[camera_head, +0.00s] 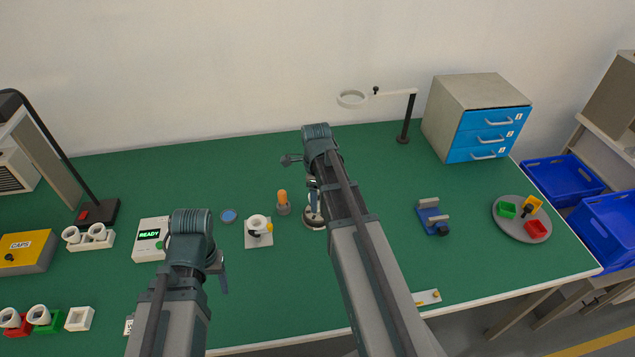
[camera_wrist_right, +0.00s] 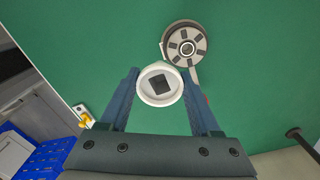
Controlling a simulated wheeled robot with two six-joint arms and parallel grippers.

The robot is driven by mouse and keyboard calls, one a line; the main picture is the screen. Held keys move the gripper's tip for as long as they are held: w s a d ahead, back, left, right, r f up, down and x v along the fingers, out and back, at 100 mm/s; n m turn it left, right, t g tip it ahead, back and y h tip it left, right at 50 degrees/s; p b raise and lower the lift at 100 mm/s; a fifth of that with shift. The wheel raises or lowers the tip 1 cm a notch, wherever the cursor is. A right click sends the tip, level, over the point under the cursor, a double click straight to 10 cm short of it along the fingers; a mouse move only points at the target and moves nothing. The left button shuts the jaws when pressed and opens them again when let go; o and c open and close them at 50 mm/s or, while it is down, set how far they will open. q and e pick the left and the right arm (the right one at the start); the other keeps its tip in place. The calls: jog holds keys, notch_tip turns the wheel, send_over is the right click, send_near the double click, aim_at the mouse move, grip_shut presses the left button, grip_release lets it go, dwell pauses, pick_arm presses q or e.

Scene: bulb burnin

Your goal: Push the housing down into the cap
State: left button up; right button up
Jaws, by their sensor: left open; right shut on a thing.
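In the right wrist view my right gripper (camera_wrist_right: 160,76) is shut on a white round housing (camera_wrist_right: 143,94) with a dark square inside. A round grey fixture with a black slotted ring (camera_wrist_right: 185,43) lies just beyond the housing. The housing looks apart from its centre, but the height between them cannot be told. In the head view the round fixture (camera_head: 314,220) is partly hidden by my right arm. I cannot make out a cap in it. My left gripper (camera_head: 218,272) is open and empty over the front left of the table.
A white plate (camera_head: 259,241) with a white ring and yellow part, and an orange-topped piece (camera_head: 283,201), stand left of the fixture. A READY device (camera_head: 148,240) is farther left. A blue clamp (camera_head: 432,217) and grey turntable (camera_head: 521,222) stand right.

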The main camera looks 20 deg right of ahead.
jog(key=shift+m, duration=0.6)
jog(key=w, duration=0.1)
jog(key=w+d, duration=0.1)
jog(key=w, duration=0.1)
jog(key=w+d, duration=0.1)
jog(key=w, duration=0.1)
jog(key=shift+d+r, duration=0.1)
jog(key=shift+d, duration=0.05)
pick_arm(q)
notch_tip(320, 180, down, 6)
jog(key=b, duration=0.6)
pick_arm(e)
notch_tip(320, 180, down, 6)
jog(key=shift+f, duration=0.1)
pick_arm(q)
jog(key=shift+f+b, duration=0.65)
pick_arm(e)
jog(key=shift+f, duration=0.6)
pick_arm(q)
jog(key=shift+f+b, duration=0.8)
pick_arm(e)
jog(key=shift+f, duration=0.8)
jog(key=o, duration=1.4)
